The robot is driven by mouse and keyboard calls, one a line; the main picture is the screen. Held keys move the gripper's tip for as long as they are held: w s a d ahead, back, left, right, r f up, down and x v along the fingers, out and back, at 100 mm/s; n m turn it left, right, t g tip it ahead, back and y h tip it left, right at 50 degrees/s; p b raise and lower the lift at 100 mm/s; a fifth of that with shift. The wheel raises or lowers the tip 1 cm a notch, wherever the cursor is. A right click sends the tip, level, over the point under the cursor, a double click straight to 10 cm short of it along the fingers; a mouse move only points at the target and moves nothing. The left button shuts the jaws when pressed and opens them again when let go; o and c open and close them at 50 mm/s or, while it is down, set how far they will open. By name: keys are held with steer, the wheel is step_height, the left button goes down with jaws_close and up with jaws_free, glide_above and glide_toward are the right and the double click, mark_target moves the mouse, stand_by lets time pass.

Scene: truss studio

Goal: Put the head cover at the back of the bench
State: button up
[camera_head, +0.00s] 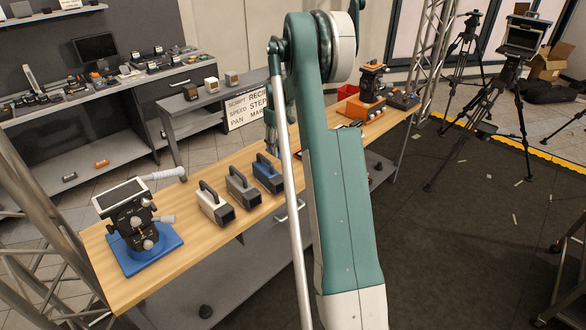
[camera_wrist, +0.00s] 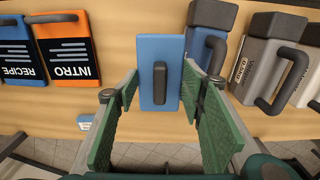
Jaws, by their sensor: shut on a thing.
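In the wrist view a blue rectangular block with a dark grey bar handle (camera_wrist: 146,85) sits between the two green-padded fingers of my gripper (camera_wrist: 161,82). It appears to be the head cover, though no label on it shows. The fingers are closed against its left and right sides. The wooden bench (camera_head: 185,235) runs diagonally through the head view, and its top (camera_wrist: 110,65) lies behind the held block. Whether the block touches the bench I cannot tell. In the head view my arm hides most of the gripper and the block.
Blue (camera_head: 267,172), grey (camera_head: 243,187) and white (camera_head: 213,203) handled cases stand in a row on the bench. A camera head on a blue base (camera_head: 145,257) stands at the near end, an orange-based device (camera_head: 362,112) at the far end. Recipe (camera_wrist: 20,50) and intro (camera_wrist: 68,50) cards lie left.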

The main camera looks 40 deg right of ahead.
glide_above(289, 173)
step_height(289, 173, down, 3)
steer(key=shift+a+f, duration=0.1)
steer(key=shift+f, duration=0.1)
steer(key=shift+f+b, duration=0.35)
steer(key=shift+f, duration=2.7)
steer(key=shift+f, duration=1.85)
steer(key=shift+f+b, duration=0.15)
steer(key=shift+b, duration=0.15)
steer(key=o, duration=1)
steer(key=shift+c, duration=0.2)
